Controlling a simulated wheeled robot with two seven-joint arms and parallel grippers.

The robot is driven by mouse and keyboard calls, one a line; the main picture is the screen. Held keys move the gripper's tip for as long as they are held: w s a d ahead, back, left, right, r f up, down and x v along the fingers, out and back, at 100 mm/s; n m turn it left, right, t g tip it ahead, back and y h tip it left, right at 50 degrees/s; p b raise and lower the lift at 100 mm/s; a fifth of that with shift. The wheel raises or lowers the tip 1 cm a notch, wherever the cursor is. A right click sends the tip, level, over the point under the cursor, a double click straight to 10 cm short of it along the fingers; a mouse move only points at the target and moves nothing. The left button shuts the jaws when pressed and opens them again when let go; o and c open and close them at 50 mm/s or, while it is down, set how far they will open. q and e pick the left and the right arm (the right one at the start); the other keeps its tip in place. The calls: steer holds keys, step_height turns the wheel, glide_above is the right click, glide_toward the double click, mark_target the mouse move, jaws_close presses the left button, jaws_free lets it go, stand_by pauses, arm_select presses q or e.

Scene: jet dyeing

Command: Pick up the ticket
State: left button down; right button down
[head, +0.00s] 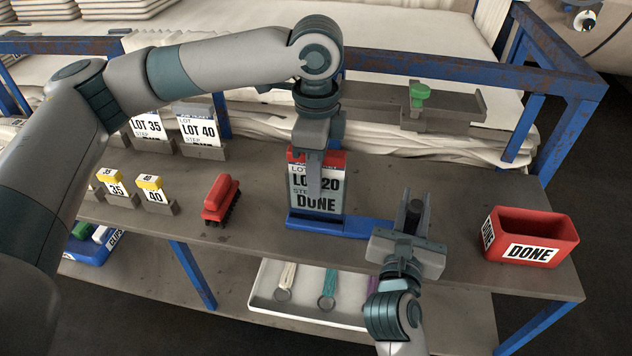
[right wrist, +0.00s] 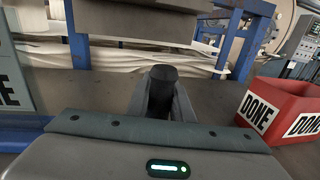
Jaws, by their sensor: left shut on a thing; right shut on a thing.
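The ticket (head: 331,199) is a card with a red top edge reading LOT 20 and DONE. It stands upright at the blue holder (head: 352,224) in the middle of the bench; whether it touches the holder's base is unclear. My left gripper (head: 314,185) comes down from above and is shut on the ticket, covering part of its print. My right gripper (head: 414,215) is right of the blue holder, shut on a dark cylindrical thing (right wrist: 163,74). In the right wrist view the ticket's edge (right wrist: 10,75) shows at far left.
A red DONE bin (head: 552,222) stands at the right end. LOT 35 (head: 146,124) and LOT 40 (head: 198,130) cards, small yellow-topped tags (head: 152,190) and a red brush (head: 218,200) are at left. A green-topped thing (head: 419,92) sits behind. A white tray (head: 262,308) lies below.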

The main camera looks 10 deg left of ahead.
arm_select(q)
step_height(320, 180, up, 16)
stand_by(0.4)
stand_by(0.3)
arm_select(e)
steer(key=c, duration=1.5)
jaws_free()
steer(key=shift+s, duration=0.1)
steer(key=s, duration=0.4)
steer(key=s+a, duration=0.1)
steer(key=s, duration=0.2)
steer(key=s+a, duration=0.1)
steer(key=s, duration=0.3)
steer(key=shift+s, duration=0.3)
steer(key=shift+s, duration=0.1)
